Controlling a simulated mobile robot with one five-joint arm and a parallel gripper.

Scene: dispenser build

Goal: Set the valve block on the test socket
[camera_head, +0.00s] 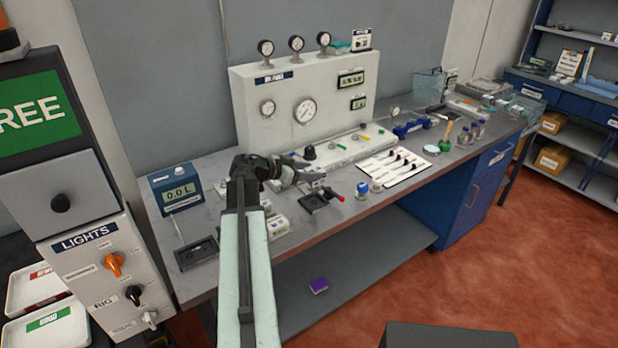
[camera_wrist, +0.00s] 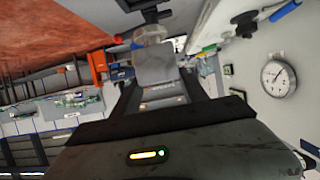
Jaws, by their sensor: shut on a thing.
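My gripper (camera_head: 296,172) reaches over the bench in the head view. It is shut on a small grey metal block (camera_head: 313,176), which looks like the valve block. In the wrist view a grey block (camera_wrist: 155,64) shows ahead of the dark gripper body. A dark, low fixture with a red handle (camera_head: 316,202), which may be the test socket, stands on the bench just below the held block in the picture. The block appears above it and apart, but I cannot tell the exact gap. The fixture's seat is partly hidden.
A blue-capped bottle (camera_head: 362,190) and a white card with dark tools (camera_head: 398,166) are to the right. A black tray (camera_head: 196,254) and a blue display box (camera_head: 176,190) are to the left.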

